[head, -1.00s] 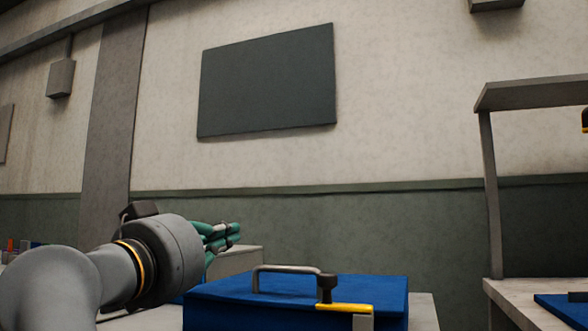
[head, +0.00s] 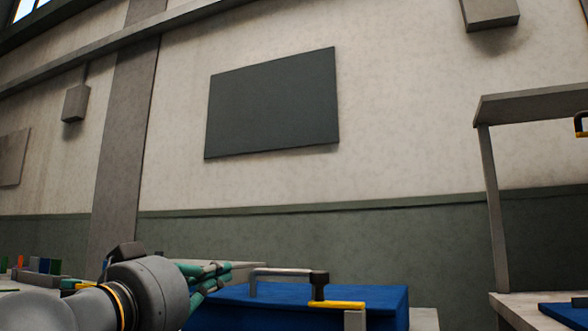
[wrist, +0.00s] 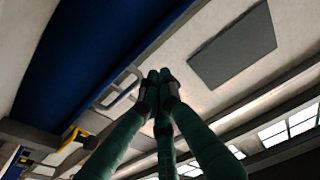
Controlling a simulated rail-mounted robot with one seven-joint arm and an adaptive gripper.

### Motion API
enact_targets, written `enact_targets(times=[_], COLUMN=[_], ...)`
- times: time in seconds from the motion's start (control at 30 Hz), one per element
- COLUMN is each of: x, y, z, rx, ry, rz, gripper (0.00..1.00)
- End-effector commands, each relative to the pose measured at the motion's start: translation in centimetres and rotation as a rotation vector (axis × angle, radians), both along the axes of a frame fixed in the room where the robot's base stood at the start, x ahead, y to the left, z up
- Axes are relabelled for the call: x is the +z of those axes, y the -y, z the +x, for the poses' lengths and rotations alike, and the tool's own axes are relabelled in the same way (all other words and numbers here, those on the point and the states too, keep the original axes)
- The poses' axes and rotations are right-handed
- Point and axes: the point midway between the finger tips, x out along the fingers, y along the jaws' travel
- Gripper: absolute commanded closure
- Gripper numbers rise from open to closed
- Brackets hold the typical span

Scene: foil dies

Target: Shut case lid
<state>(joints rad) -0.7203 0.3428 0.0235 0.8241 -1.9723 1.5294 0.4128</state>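The blue case (head: 270,308) stands at the bottom of the head view, its lower part cut off by the frame. Its broad blue top looks nearly flat; I cannot tell whether the lid is fully down. A grey handle (head: 283,271) with a dark end shows at the top, and a yellow bar (head: 337,305) at the near right. A broad blue panel, seemingly the case (wrist: 85,50), fills the upper left of the wrist view. My gripper (head: 228,267) has green fingers at the case's left end. Its tips (wrist: 159,76) are together with nothing visible between them; contact with the case is unclear.
A pale bench with an overhead shelf (head: 530,105) stands at the right, with a blue item (head: 565,311) on it. Several coloured items (head: 40,266) stand at the far left. A dark panel (head: 272,103) hangs on the wall behind.

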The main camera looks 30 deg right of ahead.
Motion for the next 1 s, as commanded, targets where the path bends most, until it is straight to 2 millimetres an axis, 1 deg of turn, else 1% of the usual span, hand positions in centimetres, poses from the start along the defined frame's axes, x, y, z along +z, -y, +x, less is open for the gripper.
enact_targets(times=[0.07, 0.17, 0.37, 0.4, 0.43, 0.6, 0.8, 1.0], x=[0.3, 1.4, 5.1, 3.2, 2.3, 0.0, -1.7, -2.3], y=[0.0, 0.1, 0.5, -0.3, -0.9, -3.3, -5.3, -5.9], z=[0.0, 0.0, 0.0, -0.4, -0.8, -2.6, -4.0, -4.5], rx=[0.000, -0.002, -0.010, -0.004, -0.004, -0.006, -0.007, -0.010], ry=[0.000, 0.000, 0.000, -0.003, -0.003, -0.003, -0.001, 0.000], rz=[0.000, 0.000, 0.000, 0.000, 0.000, -0.001, -0.001, 0.000], gripper=[1.00, 1.00, 1.00, 1.00, 1.00, 1.00, 1.00, 1.00])
